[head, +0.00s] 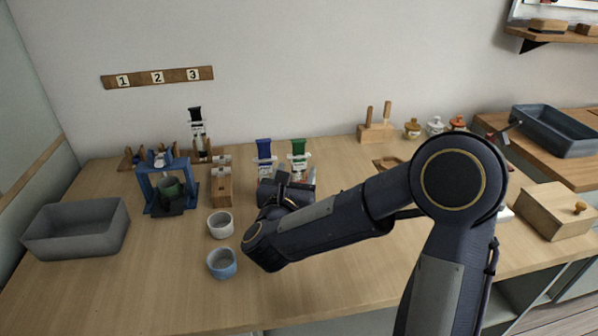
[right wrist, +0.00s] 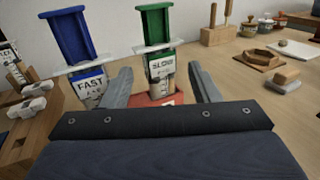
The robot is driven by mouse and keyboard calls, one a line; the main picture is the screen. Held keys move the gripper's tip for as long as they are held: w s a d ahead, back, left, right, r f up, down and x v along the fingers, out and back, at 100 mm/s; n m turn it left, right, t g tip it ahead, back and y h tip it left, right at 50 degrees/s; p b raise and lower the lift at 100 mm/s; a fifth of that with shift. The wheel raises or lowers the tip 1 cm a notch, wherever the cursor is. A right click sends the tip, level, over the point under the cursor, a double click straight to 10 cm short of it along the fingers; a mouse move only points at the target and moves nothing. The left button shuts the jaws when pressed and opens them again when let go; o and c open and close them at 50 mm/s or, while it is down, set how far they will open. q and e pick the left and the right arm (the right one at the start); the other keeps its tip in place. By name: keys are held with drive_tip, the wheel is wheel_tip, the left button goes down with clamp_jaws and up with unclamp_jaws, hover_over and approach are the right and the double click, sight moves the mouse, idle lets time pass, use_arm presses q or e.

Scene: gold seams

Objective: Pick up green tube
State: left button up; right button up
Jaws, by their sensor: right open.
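The green tube (head: 298,148) stands upright near the back of the table in the head view. In the right wrist view the green tube (right wrist: 156,28) has a green plunger top and a label reading SLOW, and its foot is at a red base (right wrist: 150,100). My right gripper (right wrist: 165,75) is open, with one finger on each side of the lower part of the tube in the picture; I cannot tell whether they touch it. A blue tube (right wrist: 72,40) labelled FAST stands just left of it, also seen in the head view (head: 264,150). My left gripper is not in view.
A wooden box (head: 543,210) is at right. The front table is largely clear.

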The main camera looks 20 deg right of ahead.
sight(299, 165)
drive_tip(key=x, duration=0.4)
drive_tip(key=c, duration=1.1)
